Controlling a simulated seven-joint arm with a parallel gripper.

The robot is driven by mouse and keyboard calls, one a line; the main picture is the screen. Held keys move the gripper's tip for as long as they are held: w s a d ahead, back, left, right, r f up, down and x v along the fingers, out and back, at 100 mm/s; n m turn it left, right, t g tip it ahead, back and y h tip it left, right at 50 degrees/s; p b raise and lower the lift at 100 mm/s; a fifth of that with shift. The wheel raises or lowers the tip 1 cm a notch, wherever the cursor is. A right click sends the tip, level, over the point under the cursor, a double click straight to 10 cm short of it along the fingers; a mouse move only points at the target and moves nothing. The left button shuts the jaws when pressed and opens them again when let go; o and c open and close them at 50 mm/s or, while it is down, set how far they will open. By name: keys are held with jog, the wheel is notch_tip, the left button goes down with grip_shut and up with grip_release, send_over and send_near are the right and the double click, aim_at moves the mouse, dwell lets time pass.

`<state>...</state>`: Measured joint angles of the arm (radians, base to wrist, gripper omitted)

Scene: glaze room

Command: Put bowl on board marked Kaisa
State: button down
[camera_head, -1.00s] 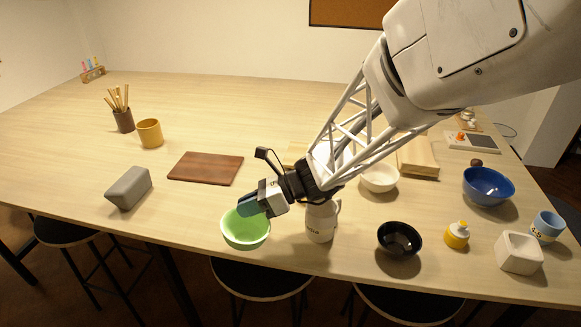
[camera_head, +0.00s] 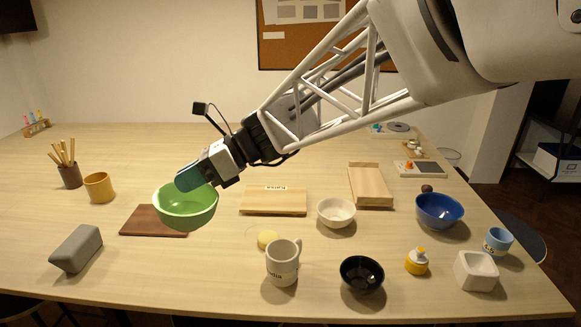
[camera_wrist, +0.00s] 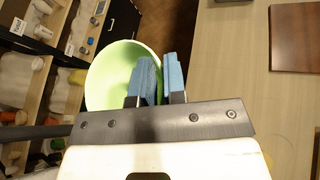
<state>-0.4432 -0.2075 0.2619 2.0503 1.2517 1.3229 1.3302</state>
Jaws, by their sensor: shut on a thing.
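A green bowl (camera_head: 186,208) hangs in the air in front of the dark brown board in the head view. My gripper (camera_head: 190,181), with blue fingers, is shut on the bowl's rim. In the wrist view the green bowl (camera_wrist: 112,75) shows behind and left of the blue fingertips (camera_wrist: 157,78), its wall between them. The board marked Kaisa (camera_head: 274,203) is light wood and lies flat on the table, right of the bowl. Its label stands at its far edge, and its top looks bare.
A dark brown board (camera_head: 150,221) lies below the bowl. A white mug (camera_head: 282,265), a yellow round thing (camera_head: 267,239), a white bowl (camera_head: 336,213) and a black bowl (camera_head: 362,274) stand near the Kaisa board. Another light wooden board (camera_head: 371,187) lies right of it. A grey block (camera_head: 76,249) sits front left.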

aim_at(201, 196)
jog(key=f+n+g, duration=0.1)
jog(key=d+f+n+g+h, duration=0.1)
jog(key=f+n+g, duration=0.1)
jog(key=shift+s+d+f+h, duration=0.25)
jog(key=shift+d+f+h, duration=0.05)
jog(key=shift+f+h, duration=0.1)
jog(key=w+d+f+n+g+h, duration=0.1)
jog(key=d+f+n+g+h, duration=0.1)
jog(key=d+n+h, duration=0.2)
jog(key=w+d+f+n+g+h, duration=0.1)
jog(key=d+n+h, duration=0.4)
jog(key=n+h, duration=0.5)
jog(key=shift+w+f+n+g+h, duration=0.4)
jog(key=shift+w+f+h, duration=0.3)
jog(key=shift+f, duration=0.6)
jog(key=shift+w+d+f+n+t+h, duration=0.1)
jog(key=shift+w+d+n+t+h, duration=0.25)
jog(key=shift+d+n+h, duration=0.25)
jog(key=shift+w+d+n+t+h, duration=0.35)
jog(key=shift+w+n+t+h, duration=0.1)
jog(key=shift+n+h, duration=0.3)
jog(key=w+d+r+n+t+h, duration=0.1)
jog(key=w+d+r+n+t, duration=0.2)
jog(key=w+r+n+t, duration=0.35)
jog(key=w+d+r+n+t+h, duration=0.25)
jog(key=w+n+t, duration=0.45)
jog(key=n+t, duration=0.35)
notch_tip(201, 196, down, 18)
jog(key=shift+d+g+y, duration=0.25)
jog(key=shift+g+y, duration=0.15)
